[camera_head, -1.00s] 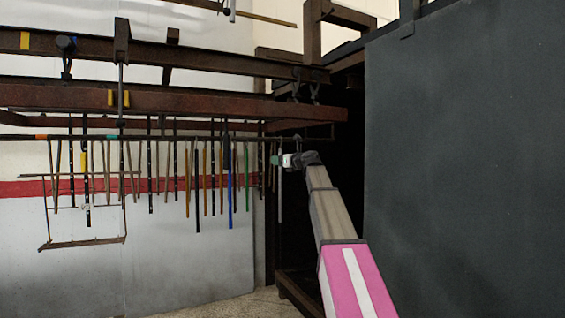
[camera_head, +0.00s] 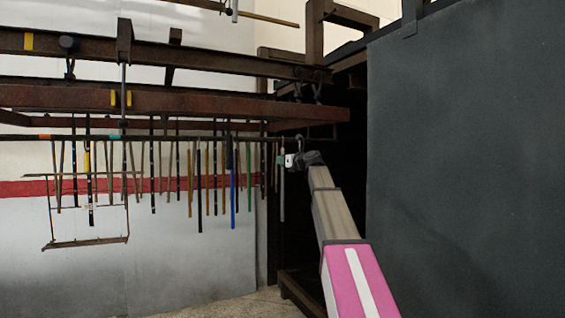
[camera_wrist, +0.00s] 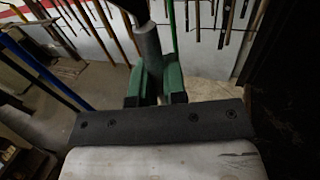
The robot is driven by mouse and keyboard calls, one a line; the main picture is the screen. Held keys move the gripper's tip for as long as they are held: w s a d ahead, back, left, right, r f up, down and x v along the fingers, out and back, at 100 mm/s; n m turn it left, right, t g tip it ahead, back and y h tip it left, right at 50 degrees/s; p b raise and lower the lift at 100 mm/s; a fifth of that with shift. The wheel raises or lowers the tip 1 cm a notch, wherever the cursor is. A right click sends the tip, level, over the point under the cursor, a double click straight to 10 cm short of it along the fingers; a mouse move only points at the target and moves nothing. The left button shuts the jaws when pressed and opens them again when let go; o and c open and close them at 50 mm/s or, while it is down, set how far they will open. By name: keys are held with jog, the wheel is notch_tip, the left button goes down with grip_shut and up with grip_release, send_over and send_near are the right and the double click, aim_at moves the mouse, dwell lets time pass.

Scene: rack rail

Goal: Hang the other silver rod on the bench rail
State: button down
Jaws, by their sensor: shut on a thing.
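A silver-grey rod (camera_head: 282,205) hangs upright at the right end of the row of rods in the head view. My gripper (camera_head: 284,160) is shut on its upper part. In the wrist view the grey rod (camera_wrist: 149,45) stands between the green fingers of my gripper (camera_wrist: 155,82), which press on it from both sides. The thin dark rail (camera_head: 160,138) runs across below the rusty beam. The top of the held rod is close to the rail, but I cannot tell whether it is hooked over it.
Several rods hang left of the held one, among them a blue rod (camera_head: 232,190) and a black rod (camera_head: 199,190). A rusty beam (camera_head: 180,101) runs above the rail. A large dark grey panel (camera_head: 465,170) fills the right. A wire frame (camera_head: 88,241) hangs far left.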

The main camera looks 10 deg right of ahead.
jog(key=shift+r, duration=0.15)
jog(key=shift+s+r, duration=0.1)
jog(key=shift+r, duration=0.45)
jog(key=shift+s+d+r, duration=0.1)
jog(key=shift+s+r, duration=0.05)
jog(key=shift+s+d+r, duration=0.1)
jog(key=shift+s+r, duration=0.25)
jog(key=shift+r, duration=0.15)
dwell(0.3)
jog(key=s+d, duration=0.2)
jog(key=s, duration=0.4)
jog(key=shift+s, duration=0.35)
dwell(0.4)
jog(key=shift+d, duration=0.1)
